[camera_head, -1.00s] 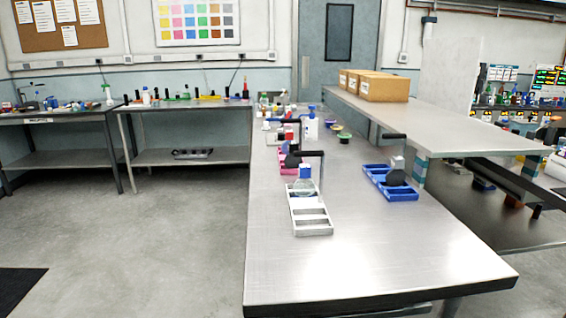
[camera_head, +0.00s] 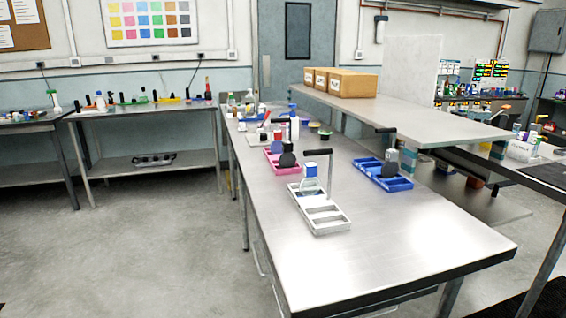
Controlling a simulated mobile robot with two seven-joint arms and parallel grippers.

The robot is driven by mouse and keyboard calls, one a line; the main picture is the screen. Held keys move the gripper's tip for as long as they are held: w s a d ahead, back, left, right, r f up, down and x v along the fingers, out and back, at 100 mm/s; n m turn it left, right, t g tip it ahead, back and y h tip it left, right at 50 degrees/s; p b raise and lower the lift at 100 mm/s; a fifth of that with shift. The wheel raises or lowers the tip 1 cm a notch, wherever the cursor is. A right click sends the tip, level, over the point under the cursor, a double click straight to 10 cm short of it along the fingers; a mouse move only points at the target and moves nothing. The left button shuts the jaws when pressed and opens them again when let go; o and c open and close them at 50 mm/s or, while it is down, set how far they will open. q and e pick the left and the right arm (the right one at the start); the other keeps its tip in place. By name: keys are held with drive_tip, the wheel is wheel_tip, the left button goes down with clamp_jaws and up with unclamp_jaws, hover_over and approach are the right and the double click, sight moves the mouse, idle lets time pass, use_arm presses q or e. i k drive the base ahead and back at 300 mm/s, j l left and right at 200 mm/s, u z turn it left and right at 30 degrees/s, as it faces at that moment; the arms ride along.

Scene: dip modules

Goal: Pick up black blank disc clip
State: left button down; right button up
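Two black discs stand upright on the long metal table. One black disc (camera_head: 287,160) is in the pink tray (camera_head: 271,162). The other black disc (camera_head: 390,170) is in the blue tray (camera_head: 402,185). I cannot tell from here which is the black blank disc clip. Neither of my grippers is in view.
The long metal table (camera_head: 400,250) is bare at its near end. A raised shelf (camera_head: 430,120) with cardboard boxes (camera_head: 345,84) runs along its right side. Bottles and small items crowd its far end. Open floor (camera_head: 150,240) lies to the left.

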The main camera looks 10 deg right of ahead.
sight(288, 160)
drive_tip(key=i+j+z, duration=0.15)
drive_tip(key=j, duration=0.3)
drive_tip(key=j+z, duration=0.1)
drive_tip(key=j, duration=0.35)
drive_tip(key=i+j+z, duration=0.1)
drive_tip(key=j, duration=0.2)
drive_tip(key=i+j+z, duration=0.1)
drive_tip(key=j, duration=0.15)
drive_tip(key=i+j+z, duration=0.1)
drive_tip(key=j, duration=0.2)
drive_tip(key=i+j+z, duration=0.15)
drive_tip(key=j, duration=0.25)
drive_tip(key=i+j+z, duration=0.2)
drive_tip(key=i+j, duration=0.15)
drive_tip(key=j, duration=0.1)
